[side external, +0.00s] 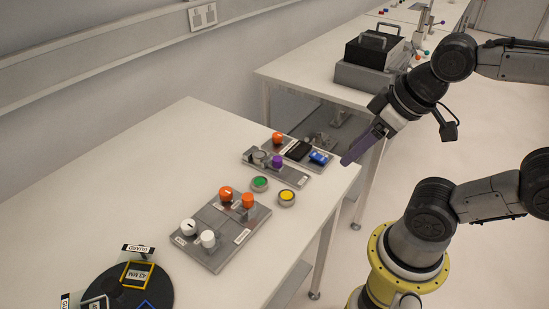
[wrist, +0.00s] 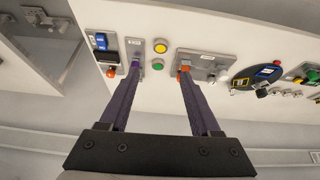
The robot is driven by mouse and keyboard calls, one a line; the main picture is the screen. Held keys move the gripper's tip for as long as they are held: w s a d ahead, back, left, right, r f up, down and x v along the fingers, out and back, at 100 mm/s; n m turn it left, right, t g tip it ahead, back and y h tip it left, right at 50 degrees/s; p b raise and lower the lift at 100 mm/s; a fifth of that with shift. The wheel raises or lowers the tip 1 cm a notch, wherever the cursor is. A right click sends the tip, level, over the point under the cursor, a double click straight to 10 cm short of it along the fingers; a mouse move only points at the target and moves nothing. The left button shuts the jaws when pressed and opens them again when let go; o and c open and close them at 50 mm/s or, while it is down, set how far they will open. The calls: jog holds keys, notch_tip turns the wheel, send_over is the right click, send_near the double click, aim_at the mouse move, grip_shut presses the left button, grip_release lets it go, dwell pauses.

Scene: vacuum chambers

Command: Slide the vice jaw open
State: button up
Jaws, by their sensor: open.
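My gripper (side external: 347,160) hangs in the air by the right edge of the near table, its long purple fingers slanting down to the left. In the wrist view my gripper (wrist: 158,71) is open and empty, its fingers wide apart. A grey metal fixture plate (side external: 288,176) near the table's right corner carries a purple knob (side external: 277,161) and a grey round part (side external: 259,157). The purple knob also shows in the wrist view (wrist: 134,64), close to the left fingertip in the picture. I cannot tell for certain which part is the vice jaw.
Beside the fixture are a blue switch (side external: 319,157), an orange knob (side external: 277,138), a green button (side external: 260,183) and a yellow button (side external: 287,197). A knobbed panel (side external: 222,252) and a dark round disc (side external: 111,291) lie nearer. The table's left part is clear.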

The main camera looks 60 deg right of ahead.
jog(key=w+r+n, duration=0.2)
jog(key=w+r, duration=0.2)
jog(key=g, duration=0.6)
send_over(278, 158)
notch_tip(278, 158, down, 9)
jog(key=shift+n, duration=0.3)
notch_tip(278, 158, down, 13)
jog(key=shift+s, duration=0.1)
grip_shut()
jog(key=shift+r, duration=0.1)
dwell(0.3)
